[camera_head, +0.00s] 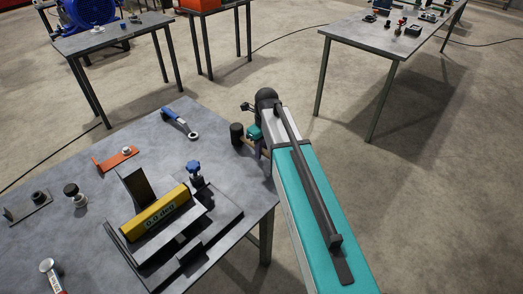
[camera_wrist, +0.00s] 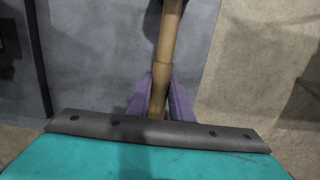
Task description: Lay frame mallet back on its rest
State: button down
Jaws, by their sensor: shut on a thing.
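The mallet has a dark head (camera_head: 237,134) and a light wooden handle (camera_wrist: 168,45). In the wrist view the handle stands upright between the two purple fingers of my gripper (camera_wrist: 160,95), which is shut on it. The dark head is cut off at the top of that view. In the head view the mallet is at the right edge of the grey workbench (camera_head: 225,150), and my arm hides most of the handle. I cannot tell from the head view whether the mallet touches the bench. I cannot clearly make out which fixture is the mallet's rest.
A yellow digital level (camera_head: 160,212) lies on a dark fixture in the middle of the bench. A blue-knobbed part (camera_head: 194,172), a blue-handled wrench (camera_head: 180,122) and an orange bracket (camera_head: 115,160) are nearby. Other tables (camera_head: 385,38) stand behind, with open floor between.

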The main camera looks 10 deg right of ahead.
jog(key=shift+f, duration=0.45)
dwell(0.3)
jog(key=c, duration=1.5)
grip_release()
jog(key=shift+s+d+r+p, duration=0.15)
jog(key=shift+r+p, duration=1.1)
jog(key=shift+r, duration=0.75)
jog(key=shift+s+r+p, duration=0.15)
jog(key=shift+r+p, duration=1.05)
jog(key=shift+r, duration=0.8)
